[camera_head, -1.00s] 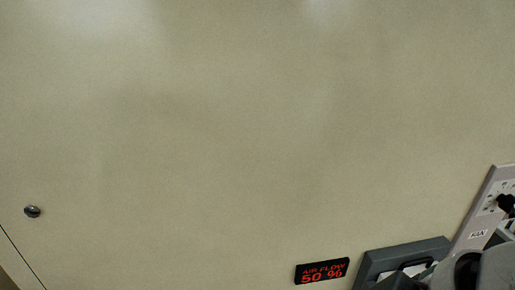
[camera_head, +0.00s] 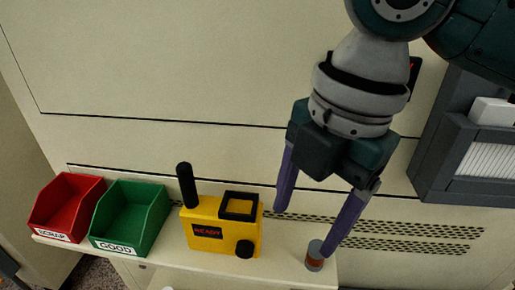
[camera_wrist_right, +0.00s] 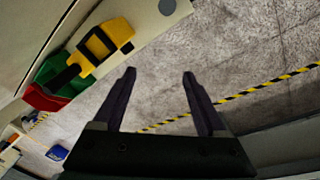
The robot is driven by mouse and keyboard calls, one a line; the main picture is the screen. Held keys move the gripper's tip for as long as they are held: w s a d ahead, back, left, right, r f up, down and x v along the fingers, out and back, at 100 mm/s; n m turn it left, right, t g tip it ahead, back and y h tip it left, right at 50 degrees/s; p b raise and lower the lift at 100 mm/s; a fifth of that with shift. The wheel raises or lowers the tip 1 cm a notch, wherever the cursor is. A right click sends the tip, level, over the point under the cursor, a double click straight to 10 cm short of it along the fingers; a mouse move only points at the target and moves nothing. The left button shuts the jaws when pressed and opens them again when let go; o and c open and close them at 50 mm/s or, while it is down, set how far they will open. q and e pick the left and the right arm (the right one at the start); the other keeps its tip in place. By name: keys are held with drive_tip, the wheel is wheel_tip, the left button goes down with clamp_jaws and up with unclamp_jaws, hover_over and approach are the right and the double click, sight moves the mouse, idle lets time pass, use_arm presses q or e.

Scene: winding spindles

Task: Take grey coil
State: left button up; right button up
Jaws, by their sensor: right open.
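A small upright cylinder with a grey top and an orange-brown band (camera_head: 314,257) stands at the right end of the shelf; it is the only coil-like thing I see. In the right wrist view a round grey top (camera_wrist_right: 167,6) shows at the upper edge, beyond the fingertips. My right gripper (camera_head: 303,232) points down with its purple fingers apart and nothing between them. Its right fingertip overlaps the cylinder's edge in the head view; I cannot tell whether they touch. The right gripper (camera_wrist_right: 160,73) also shows open and empty in the wrist view. My left gripper is not in view.
On the shelf (camera_head: 180,256) stand a red SCRAP bin (camera_head: 64,205), a green GOOD bin (camera_head: 128,217) and a yellow READY device (camera_head: 212,232) with a black post. A dark grey frame (camera_head: 437,160) is on the wall at right. Shelf between device and cylinder is clear.

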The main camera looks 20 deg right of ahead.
sight(318, 248)
drive_tip(key=d+f+b, duration=0.2)
drive_tip(key=f+b, duration=0.1)
drive_tip(key=w+d+f+n+b, duration=0.1)
drive_tip(key=d+f+b, duration=0.1)
drive_tip(key=b, duration=0.1)
drive_tip(key=w+d+f+n+h+b, duration=0.1)
drive_tip(key=d+f+b, duration=0.1)
drive_tip(key=f+b, duration=0.1)
drive_tip(key=shift+w+d+f+g, duration=0.1)
drive_tip(key=shift+w+f+g, duration=0.2)
drive_tip(key=shift+g, duration=0.1)
drive_tip(key=shift+d+f+n+b, duration=0.15)
drive_tip(key=shift+d+n+b, duration=0.2)
drive_tip(key=shift+b, duration=0.35)
drive_tip(key=f, duration=0.4)
drive_tip(key=a+f+b, duration=0.1)
drive_tip(key=f, duration=0.1)
drive_tip(key=shift+w+f, duration=0.1)
drive_tip(key=shift+w, duration=0.1)
drive_tip(key=shift+d+f, duration=0.1)
drive_tip(key=shift+f, duration=0.45)
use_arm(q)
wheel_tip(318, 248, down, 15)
use_arm(e)
clamp_jaws()
